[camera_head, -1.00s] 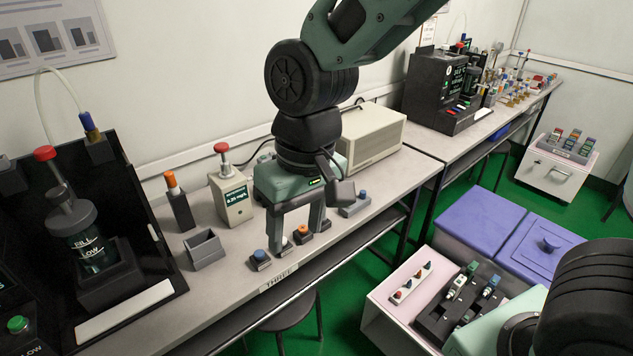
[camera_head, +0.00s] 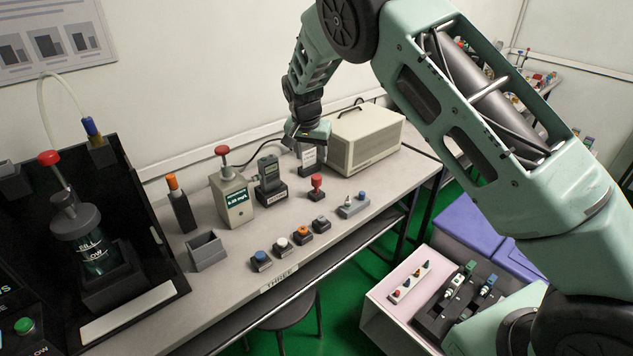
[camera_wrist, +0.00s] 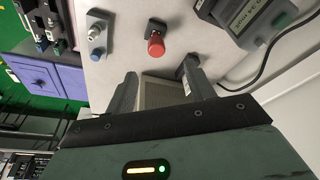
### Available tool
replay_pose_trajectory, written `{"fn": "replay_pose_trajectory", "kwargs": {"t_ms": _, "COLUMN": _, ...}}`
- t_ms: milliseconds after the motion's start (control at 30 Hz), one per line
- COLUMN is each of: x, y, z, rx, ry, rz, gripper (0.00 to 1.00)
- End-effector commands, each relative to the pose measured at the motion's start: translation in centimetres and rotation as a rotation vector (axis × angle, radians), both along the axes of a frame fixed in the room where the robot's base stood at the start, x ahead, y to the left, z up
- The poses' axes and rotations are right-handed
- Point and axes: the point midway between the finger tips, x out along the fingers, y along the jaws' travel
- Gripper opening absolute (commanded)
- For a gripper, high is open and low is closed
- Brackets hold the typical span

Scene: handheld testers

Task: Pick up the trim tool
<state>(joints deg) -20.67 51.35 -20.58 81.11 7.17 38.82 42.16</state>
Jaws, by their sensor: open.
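I cannot tell for sure which object is the trim tool. One candidate is the red-topped piece (camera_head: 316,187) on a small dark base on the bench; it also shows in the wrist view (camera_wrist: 156,44). Another is the orange-topped tool (camera_head: 172,182) standing in a dark holder at the bench's left. My gripper (camera_head: 308,134) is by the left end of the beige box, behind the red-topped piece. In the wrist view my gripper (camera_wrist: 160,72) has its two fingers apart, with no object visibly held. The red-topped piece lies beyond the fingertips.
The beige box (camera_head: 367,137) stands close to my gripper. A handheld tester (camera_head: 269,176) and a red-knobbed meter (camera_head: 232,198) stand to its left. A two-knob block (camera_head: 353,206) and several low buttons are along the front. An open grey bin (camera_head: 206,252) is at left.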

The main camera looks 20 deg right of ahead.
Motion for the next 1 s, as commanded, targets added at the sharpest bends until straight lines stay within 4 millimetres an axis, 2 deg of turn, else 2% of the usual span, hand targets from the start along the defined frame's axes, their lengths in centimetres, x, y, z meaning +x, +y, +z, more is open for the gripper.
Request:
{"fn": "replay_pose_trajectory", "kwargs": {"t_ms": 100, "x": 0.4, "y": -0.5, "z": -2.5, "rx": 0.0, "ry": 0.005, "rz": -0.001, "gripper": 0.54}}
{"fn": "replay_pose_trajectory", "kwargs": {"t_ms": 300, "x": 1.2, "y": -1.0, "z": -5.9, "rx": 0.0, "ry": 0.002, "rz": 0.001, "gripper": 0.54}}
{"fn": "replay_pose_trajectory", "kwargs": {"t_ms": 567, "x": 1.6, "y": -1.4, "z": -7.6, "rx": 0.001, "ry": 0.002, "rz": 0.001, "gripper": 0.54}}
{"fn": "replay_pose_trajectory", "kwargs": {"t_ms": 800, "x": 2.1, "y": -2.6, "z": -10.8, "rx": 0.001, "ry": 0.002, "rz": 0.002, "gripper": 0.54}}
{"fn": "replay_pose_trajectory", "kwargs": {"t_ms": 1000, "x": 2.4, "y": -2.8, "z": -12.2, "rx": 0.002, "ry": 0.001, "rz": 0.002, "gripper": 0.54}}
